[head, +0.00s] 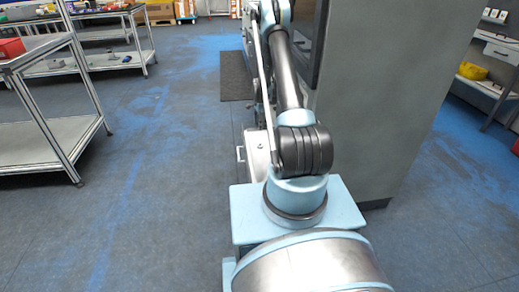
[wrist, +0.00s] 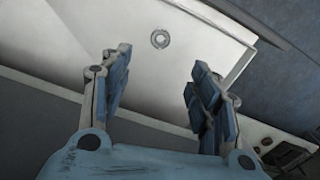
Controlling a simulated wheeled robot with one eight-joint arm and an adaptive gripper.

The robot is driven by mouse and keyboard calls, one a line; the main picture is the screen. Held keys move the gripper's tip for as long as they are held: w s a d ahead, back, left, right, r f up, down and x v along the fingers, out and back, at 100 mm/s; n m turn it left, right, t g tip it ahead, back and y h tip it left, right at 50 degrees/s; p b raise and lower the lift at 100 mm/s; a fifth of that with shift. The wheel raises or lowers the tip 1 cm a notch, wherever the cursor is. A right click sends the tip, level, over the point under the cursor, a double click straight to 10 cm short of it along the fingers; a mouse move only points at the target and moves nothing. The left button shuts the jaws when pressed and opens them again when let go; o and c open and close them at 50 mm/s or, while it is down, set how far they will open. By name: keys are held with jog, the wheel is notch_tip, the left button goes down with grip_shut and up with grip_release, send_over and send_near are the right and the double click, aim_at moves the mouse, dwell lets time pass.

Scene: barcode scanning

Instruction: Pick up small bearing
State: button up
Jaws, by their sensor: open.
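My gripper (wrist: 160,82) is open and empty. Its two blue-padded fingers stand wide apart, and the bearing shows beyond them, roughly between the fingertips in the picture. I cannot tell the exact height of the fingers above the surface.
In the head view a tall grey cabinet (head: 395,90) stands close on the arm's right. A metal shelf unit (head: 50,125) is at the left. The floor (head: 160,210) between is clear. In the wrist view the white surface has a raised edge at the right.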

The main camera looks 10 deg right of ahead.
aim_at(260, 145)
notch_tip(260, 145, down, 16)
jog(key=shift+r, duration=0.25)
jog(key=c, duration=1.2)
